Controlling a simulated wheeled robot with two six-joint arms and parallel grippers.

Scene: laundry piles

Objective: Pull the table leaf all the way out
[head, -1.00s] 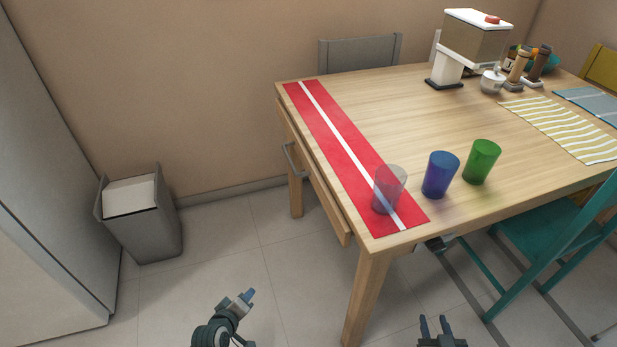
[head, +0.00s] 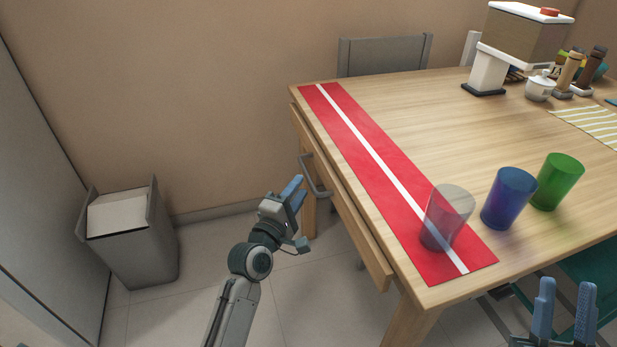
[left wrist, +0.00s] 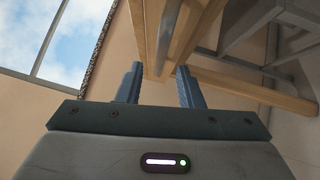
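The wooden table leaf (head: 345,215) is a narrow panel along the left edge of the table (head: 430,110), just below the tabletop. A grey bar handle (head: 315,182) sits on its outer face. My left gripper (head: 296,188) is open and empty, just left of the handle and apart from it. In the left wrist view, the open fingers (left wrist: 158,84) point towards wooden table parts (left wrist: 155,40); I cannot pick out the handle there. My right gripper (head: 564,290) is open and empty by the table's near edge.
A red runner with a white stripe (head: 350,135) lies along the table's left side. A clear cup (head: 447,215) stands on it, with a blue cup (head: 509,198) and a green cup (head: 557,180) to the right. A grey bin (head: 135,250) stands left. Floor between bin and table is free.

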